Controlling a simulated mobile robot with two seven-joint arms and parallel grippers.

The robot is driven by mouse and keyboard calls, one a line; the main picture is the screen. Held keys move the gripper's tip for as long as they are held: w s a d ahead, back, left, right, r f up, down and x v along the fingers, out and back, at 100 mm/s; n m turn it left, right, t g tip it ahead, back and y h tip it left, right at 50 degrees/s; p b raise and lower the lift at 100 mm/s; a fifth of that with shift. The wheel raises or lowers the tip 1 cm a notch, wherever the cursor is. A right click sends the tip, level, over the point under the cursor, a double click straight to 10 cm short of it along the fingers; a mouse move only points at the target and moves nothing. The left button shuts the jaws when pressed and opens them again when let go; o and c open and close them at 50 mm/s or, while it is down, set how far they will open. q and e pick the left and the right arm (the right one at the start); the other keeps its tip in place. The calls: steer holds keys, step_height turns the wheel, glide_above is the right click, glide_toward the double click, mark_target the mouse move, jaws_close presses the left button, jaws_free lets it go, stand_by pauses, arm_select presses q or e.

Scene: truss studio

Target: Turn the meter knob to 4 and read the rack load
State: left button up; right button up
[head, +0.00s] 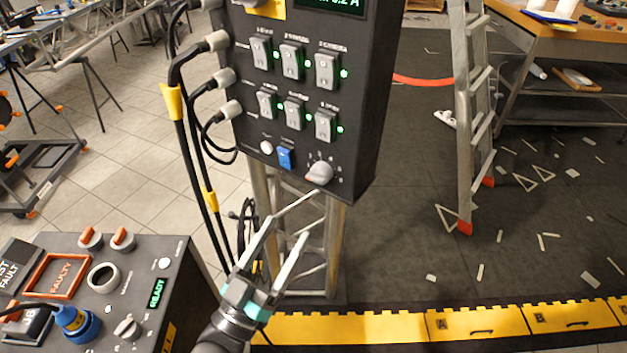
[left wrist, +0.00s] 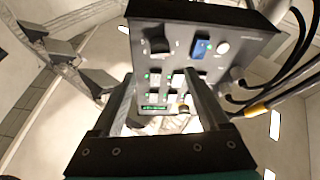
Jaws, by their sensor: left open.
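The meter knob (head: 319,172) is a pale round knob at the lower right of the dark rack panel (head: 364,120). It also shows in the left wrist view (left wrist: 158,46), where the panel appears upside down. Its pointer setting is too small to read. The green display (head: 335,3) is cut off at the top; its visible end looks like "0.2 A". My left gripper (head: 308,216) is open and empty below the knob, its fingers pointing up towards it, apparently apart from it. My right gripper is in neither view.
The panel carries lit rocker switches (head: 292,62), a blue switch (head: 285,158) and cables along its left side. A truss stand holds it. A control box (head: 129,262) with a READY display stands lower left. A ladder (head: 464,110) stands right; yellow edging crosses the front floor.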

mark_target(321, 173)
arm_select(q)
steer(key=x, duration=1.1)
jaws_close()
stand_by(0.3)
